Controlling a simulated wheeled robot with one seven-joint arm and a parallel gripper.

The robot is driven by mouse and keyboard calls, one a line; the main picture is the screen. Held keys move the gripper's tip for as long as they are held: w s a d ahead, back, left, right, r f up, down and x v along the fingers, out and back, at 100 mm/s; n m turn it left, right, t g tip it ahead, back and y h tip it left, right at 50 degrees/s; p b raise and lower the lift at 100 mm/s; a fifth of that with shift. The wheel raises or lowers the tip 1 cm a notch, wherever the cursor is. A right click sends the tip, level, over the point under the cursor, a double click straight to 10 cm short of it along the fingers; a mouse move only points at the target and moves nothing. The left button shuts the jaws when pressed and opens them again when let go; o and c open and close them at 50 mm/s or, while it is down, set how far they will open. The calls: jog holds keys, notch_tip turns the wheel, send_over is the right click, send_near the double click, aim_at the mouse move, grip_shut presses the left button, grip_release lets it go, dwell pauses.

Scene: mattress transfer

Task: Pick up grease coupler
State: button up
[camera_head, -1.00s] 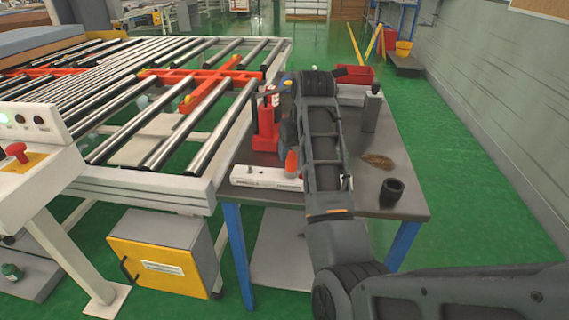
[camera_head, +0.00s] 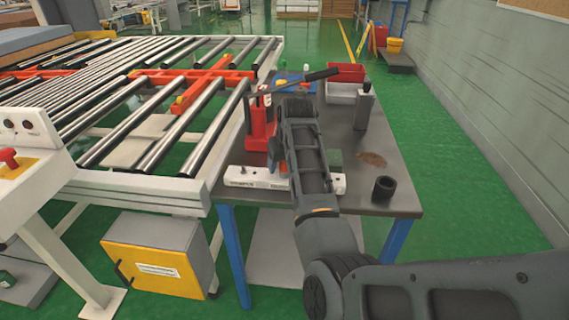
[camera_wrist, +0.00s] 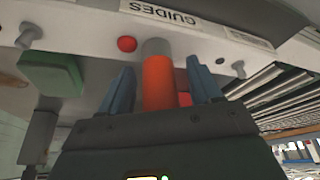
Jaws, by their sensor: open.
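An orange cylinder with a grey end (camera_wrist: 158,82), which looks like the grease coupler, stands between the two blue-grey fingers of my gripper (camera_wrist: 160,72) in the wrist view. The fingers are open, one on each side, with a narrow gap visible. The cylinder is at a white block labelled "GUIDES" (camera_wrist: 95,15).
A red tool (camera_head: 260,125) stands behind the white block. A green block shows beside the gripper in the wrist view (camera_wrist: 50,74). A dark cup (camera_head: 384,188) and a grey upright device (camera_head: 363,108) stand on the right, a red bin (camera_head: 345,73) behind. A roller conveyor frame (camera_head: 195,190) borders the left.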

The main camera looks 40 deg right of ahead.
jog(key=shift+c, duration=0.4)
grip_shut()
jog(key=shift+r, duration=0.45)
jog(key=r, duration=0.3)
jog(key=shift+s+d+r+b, duration=0.3)
jog(key=shift+s+d+r, duration=0.05)
jog(key=shift+d, duration=0.05)
jog(key=s+d+r, duration=0.6)
jog(key=s, duration=0.2)
jog(key=shift+s+r+b, duration=0.25)
jog(key=shift+s+b, duration=0.05)
jog(key=shift+s, duration=0.1)
jog(key=shift+r, duration=0.1)
